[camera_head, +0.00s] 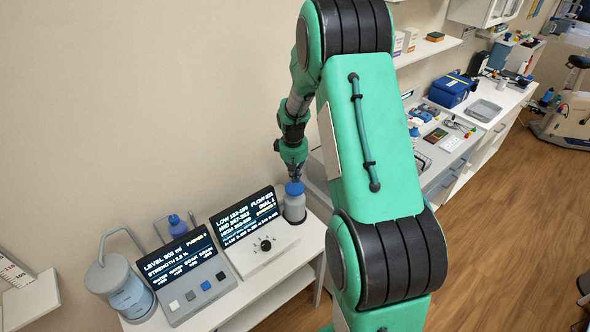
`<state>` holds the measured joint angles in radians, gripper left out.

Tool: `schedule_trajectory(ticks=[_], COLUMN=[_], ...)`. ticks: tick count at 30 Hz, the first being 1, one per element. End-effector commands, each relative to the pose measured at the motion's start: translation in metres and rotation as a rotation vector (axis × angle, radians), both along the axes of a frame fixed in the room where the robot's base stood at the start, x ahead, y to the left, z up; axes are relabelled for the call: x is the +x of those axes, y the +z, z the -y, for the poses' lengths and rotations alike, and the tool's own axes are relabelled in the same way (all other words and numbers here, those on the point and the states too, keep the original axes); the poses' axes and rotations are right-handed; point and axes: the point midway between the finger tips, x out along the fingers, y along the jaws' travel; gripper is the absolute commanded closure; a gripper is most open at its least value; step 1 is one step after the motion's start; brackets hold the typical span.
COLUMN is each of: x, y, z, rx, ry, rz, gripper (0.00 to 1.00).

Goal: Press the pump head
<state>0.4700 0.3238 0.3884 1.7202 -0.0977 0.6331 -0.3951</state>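A grey bottle (294,207) with a blue top (294,188) stands upright at the right end of the white bench. The blue top looks like a pump head, but its shape is too small to make out. My gripper (294,177) points down directly above it, with its fingertips at or very near the blue top. I cannot tell whether they touch it, or whether the fingers are open or shut. A second blue-topped bottle (178,226) stands behind the left console, its lower part hidden.
Two consoles with lit screens, the left one (187,270) and the right one (255,230) with a black dial, stand beside the grey bottle. A clear container (130,296) with a grey lid and bent tube is at far left. A cluttered counter (480,110) runs behind my arm.

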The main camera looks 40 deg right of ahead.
Motion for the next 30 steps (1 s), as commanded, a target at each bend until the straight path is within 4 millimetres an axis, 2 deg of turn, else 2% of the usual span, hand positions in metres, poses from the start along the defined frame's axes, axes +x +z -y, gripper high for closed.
schedule_trajectory(ticks=[3, 9, 23, 30], x=[0.0, 0.002, 0.002, 0.002], y=[-0.015, -0.028, -0.033, -0.064], z=[0.001, 0.003, 0.003, 0.002], rx=[0.001, 0.0, 0.0, 0.0], ry=[0.0, 0.0, 0.0, 0.0], rz=[-0.001, 0.001, 0.001, 0.0], gripper=[1.0, 1.0, 1.0, 1.0])
